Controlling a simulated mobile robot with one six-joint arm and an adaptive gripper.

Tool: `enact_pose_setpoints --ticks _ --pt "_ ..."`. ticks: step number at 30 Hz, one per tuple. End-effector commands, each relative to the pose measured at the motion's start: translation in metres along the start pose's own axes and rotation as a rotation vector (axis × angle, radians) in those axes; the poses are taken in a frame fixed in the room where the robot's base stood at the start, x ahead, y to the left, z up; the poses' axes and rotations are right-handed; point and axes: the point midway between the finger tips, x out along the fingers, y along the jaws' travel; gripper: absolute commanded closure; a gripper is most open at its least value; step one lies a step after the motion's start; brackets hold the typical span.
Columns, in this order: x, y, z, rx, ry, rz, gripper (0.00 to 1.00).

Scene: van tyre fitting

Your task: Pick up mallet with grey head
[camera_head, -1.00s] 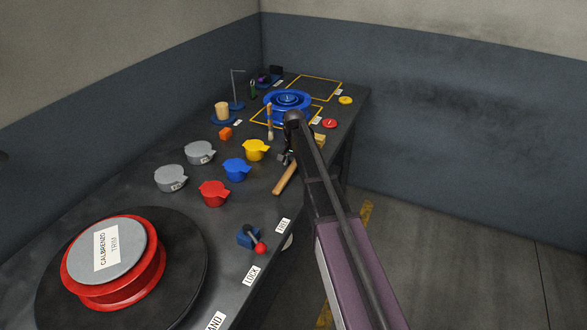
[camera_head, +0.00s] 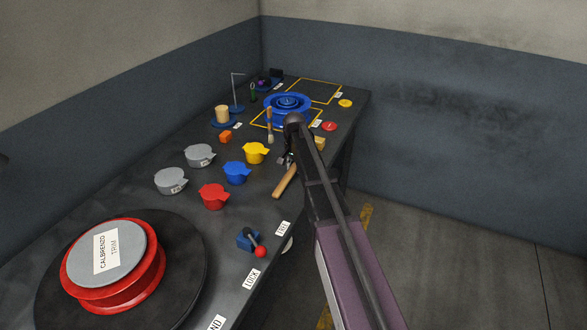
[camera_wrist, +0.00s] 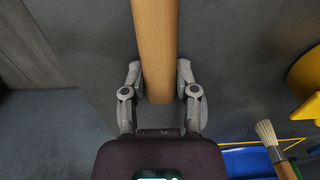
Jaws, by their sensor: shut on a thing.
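A round wooden handle (camera_head: 285,182), which looks like a mallet's, shows beside the near edge of the bench, partly hidden by my arm. In the wrist view the handle (camera_wrist: 155,45) runs from between the fingers out past the top edge. No grey head shows in either view, so I cannot tell which mallet it is. My gripper (camera_wrist: 160,82) is shut on the handle near its end, one finger on each side. In the head view my gripper (camera_head: 288,157) is dark, small and mostly hidden behind my arm.
Red (camera_head: 213,196), blue (camera_head: 237,173), yellow (camera_head: 255,152) and grey cups (camera_head: 171,181) stand left of the handle. A brush (camera_head: 270,128) stands behind; a yellowish block (camera_head: 320,143) lies right of my arm. A red-knobbed lever (camera_head: 250,241) is at the near edge.

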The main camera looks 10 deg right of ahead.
Motion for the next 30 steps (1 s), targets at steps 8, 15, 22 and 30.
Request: enact_pose_setpoints --ticks 8,15,22,30 --pt "-0.002 0.000 0.000 0.000 0.000 0.000 1.00" --pt "-0.011 0.000 0.000 0.000 0.000 0.000 1.00" --pt "-0.029 -0.001 0.000 -0.001 0.000 0.000 1.00" --pt "-0.039 0.018 0.032 -0.001 0.000 0.000 1.00"
